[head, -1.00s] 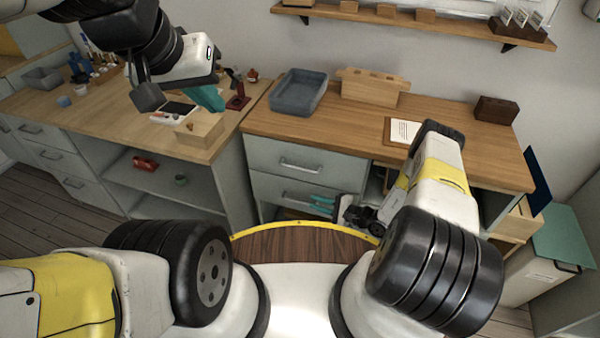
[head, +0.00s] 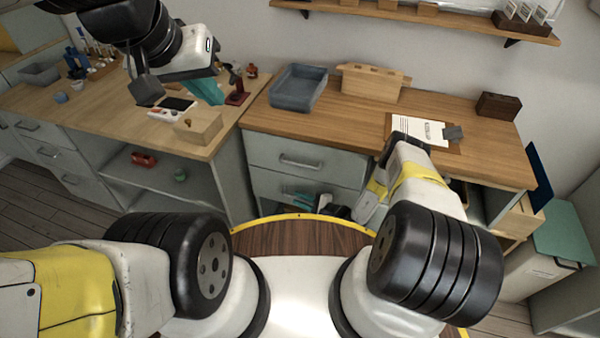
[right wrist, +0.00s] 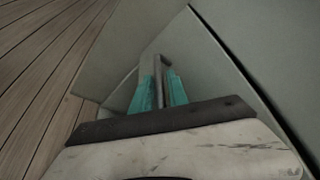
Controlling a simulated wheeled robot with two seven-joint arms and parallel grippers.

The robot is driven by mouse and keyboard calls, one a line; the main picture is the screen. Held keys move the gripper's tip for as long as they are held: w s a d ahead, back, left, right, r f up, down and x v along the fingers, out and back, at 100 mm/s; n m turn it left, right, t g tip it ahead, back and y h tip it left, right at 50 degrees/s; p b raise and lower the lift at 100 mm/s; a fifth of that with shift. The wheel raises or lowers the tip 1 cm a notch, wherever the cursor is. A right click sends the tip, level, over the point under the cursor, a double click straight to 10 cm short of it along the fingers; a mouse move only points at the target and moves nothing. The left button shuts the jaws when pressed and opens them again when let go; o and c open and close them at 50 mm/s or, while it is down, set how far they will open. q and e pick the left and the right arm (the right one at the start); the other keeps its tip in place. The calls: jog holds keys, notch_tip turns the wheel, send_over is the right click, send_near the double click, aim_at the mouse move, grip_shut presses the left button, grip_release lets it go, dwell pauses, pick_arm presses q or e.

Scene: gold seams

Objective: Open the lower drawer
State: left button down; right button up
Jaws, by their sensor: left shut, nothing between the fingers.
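The lower drawer (head: 268,185) is the grey front below the upper drawer in the middle cabinet. It looks closed, and its handle is largely hidden by my right gripper in the head view. My right gripper (head: 301,199) is at this drawer front, with its teal fingers near the handle. In the right wrist view the grey handle bar (right wrist: 158,82) runs between the two teal fingers, one on each side. I cannot tell whether they press on it. My left gripper (head: 208,90) is shut and empty, above the left worktop.
The upper drawer (head: 265,150) is closed above. A grey tray (head: 298,88), a wooden rack (head: 372,83) and a paper sheet (head: 418,130) lie on the middle worktop. An open shelf bay (head: 150,175) is at left.

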jog(key=shift+c, duration=0.2)
grip_shut()
dwell(1.2)
